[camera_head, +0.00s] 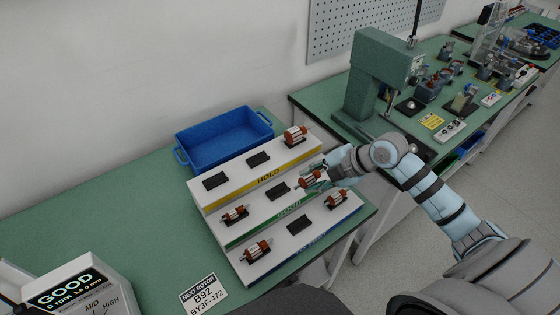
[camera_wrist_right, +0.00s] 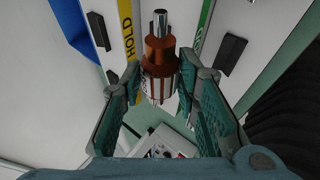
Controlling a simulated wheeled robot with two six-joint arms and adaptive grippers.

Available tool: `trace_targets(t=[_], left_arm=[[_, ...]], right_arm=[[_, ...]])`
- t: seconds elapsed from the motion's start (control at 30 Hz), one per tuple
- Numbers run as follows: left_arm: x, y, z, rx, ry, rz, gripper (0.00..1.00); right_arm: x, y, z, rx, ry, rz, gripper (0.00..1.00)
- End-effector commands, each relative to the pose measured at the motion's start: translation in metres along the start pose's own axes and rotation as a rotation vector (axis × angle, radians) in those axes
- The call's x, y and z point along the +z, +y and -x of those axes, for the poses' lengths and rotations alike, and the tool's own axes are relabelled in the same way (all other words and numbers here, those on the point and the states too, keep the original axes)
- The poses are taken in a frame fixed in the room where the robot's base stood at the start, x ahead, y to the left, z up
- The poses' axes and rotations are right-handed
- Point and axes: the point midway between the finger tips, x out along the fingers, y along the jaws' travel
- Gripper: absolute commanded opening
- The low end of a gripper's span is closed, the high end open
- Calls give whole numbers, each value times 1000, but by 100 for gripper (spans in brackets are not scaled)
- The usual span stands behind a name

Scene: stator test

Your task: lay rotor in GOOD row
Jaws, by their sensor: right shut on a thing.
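The rotor (camera_head: 309,180), with copper-brown windings and a steel shaft, is in my right gripper (camera_head: 322,174) at the right end of the middle tier. In the right wrist view the rotor (camera_wrist_right: 160,65) sits between the two fingers of the gripper (camera_wrist_right: 160,92), its shaft pointing away. The GOOD row (camera_head: 262,222) is the middle tier with a green label strip. Another rotor (camera_head: 235,213) lies at its left and an empty black cradle (camera_head: 279,191) is at its middle. I cannot tell whether the held rotor touches a cradle. My left gripper is out of view.
The HOLD row (camera_head: 227,195) above carries a rotor (camera_head: 294,135) at its right. The lowest row has rotors at left (camera_head: 256,250) and right (camera_head: 337,198). A blue bin (camera_head: 224,142) stands behind. A display (camera_head: 75,287) reads GOOD; a card (camera_head: 204,294) reads NEXT ROTOR B92.

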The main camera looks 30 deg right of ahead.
Motion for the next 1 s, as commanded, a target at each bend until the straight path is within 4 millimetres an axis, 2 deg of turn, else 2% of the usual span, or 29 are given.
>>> trace_targets(t=[0.03, 0.1, 0.23, 0.47, 1.0], left_arm=[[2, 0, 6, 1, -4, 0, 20], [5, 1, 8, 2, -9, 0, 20], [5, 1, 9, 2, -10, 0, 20], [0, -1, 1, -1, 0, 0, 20], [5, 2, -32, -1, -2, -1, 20]], right_arm=[[-10, 22, -12, 50, 3, -3, 0], [-20, 42, -28, 93, -8, 1, 0], [-30, 58, -42, 131, -21, 9, 0], [-28, 53, -49, 134, -25, 9, 0], [-19, 30, -77, 136, -25, 9, 0]])
